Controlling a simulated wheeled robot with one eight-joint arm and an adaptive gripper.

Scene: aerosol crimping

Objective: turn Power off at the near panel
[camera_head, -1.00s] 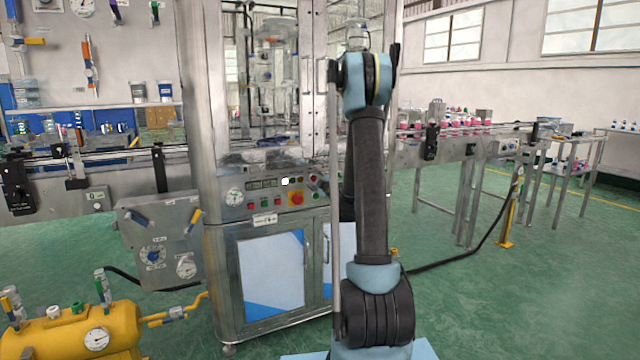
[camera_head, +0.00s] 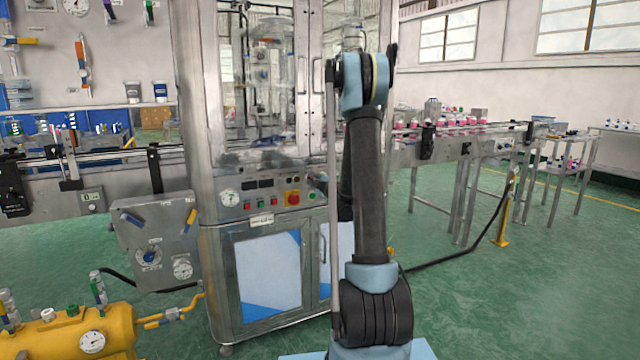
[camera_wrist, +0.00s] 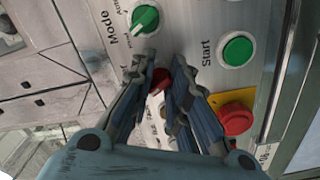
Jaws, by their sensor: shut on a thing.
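The near panel (camera_head: 270,196) is on the front of the machine cabinet in the head view. Its display windows look dark. In the wrist view, a red knob (camera_wrist: 159,80) sits between my fingers, beside a label whose visible end fits Power. My gripper (camera_wrist: 167,70) is shut on this knob, and the fingers hide most of it, so its exact angle cannot be read. In the head view my arm hides the gripper and the panel's right end.
In the wrist view, a green Mode knob (camera_wrist: 145,18), a green Start button (camera_wrist: 237,50) and a red mushroom button (camera_wrist: 235,118) on a yellow plate sit close around my fingers. A yellow tank (camera_head: 75,335) stands at the lower left in the head view.

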